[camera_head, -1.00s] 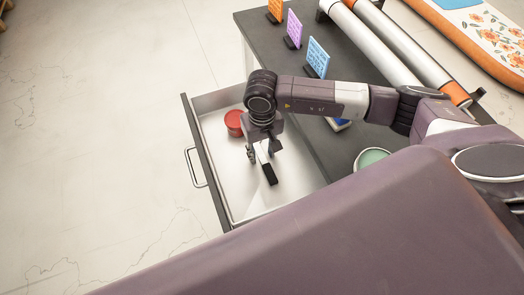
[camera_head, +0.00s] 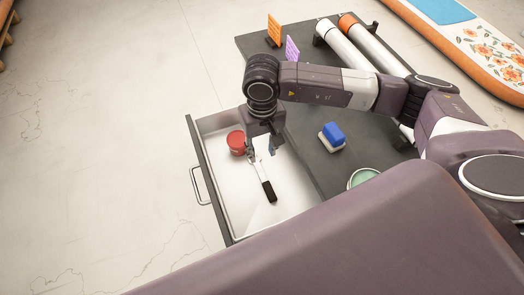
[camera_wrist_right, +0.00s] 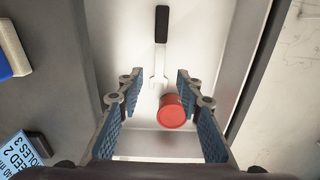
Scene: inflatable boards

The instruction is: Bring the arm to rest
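My right gripper (camera_head: 262,149) is over the open drawer (camera_head: 226,192) in the head view, pointing down. In the right wrist view its two blue-padded fingers (camera_wrist_right: 157,80) are spread apart with nothing held between them. A tool with a black handle (camera_head: 268,190) and a pale forked metal end lies on the drawer floor below the gripper; it also shows in the right wrist view (camera_wrist_right: 161,25). A red round container (camera_head: 236,142) stands in the drawer beside the gripper; it also shows in the right wrist view (camera_wrist_right: 171,111). My left gripper is not in view.
The dark tabletop (camera_head: 310,150) holds a blue and white block (camera_head: 333,136), a green round dish (camera_head: 362,177), orange (camera_head: 274,30) and purple (camera_head: 292,49) cards, and white rolls (camera_head: 347,45). An inflatable board (camera_head: 480,45) lies beyond. The floor on the left is clear.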

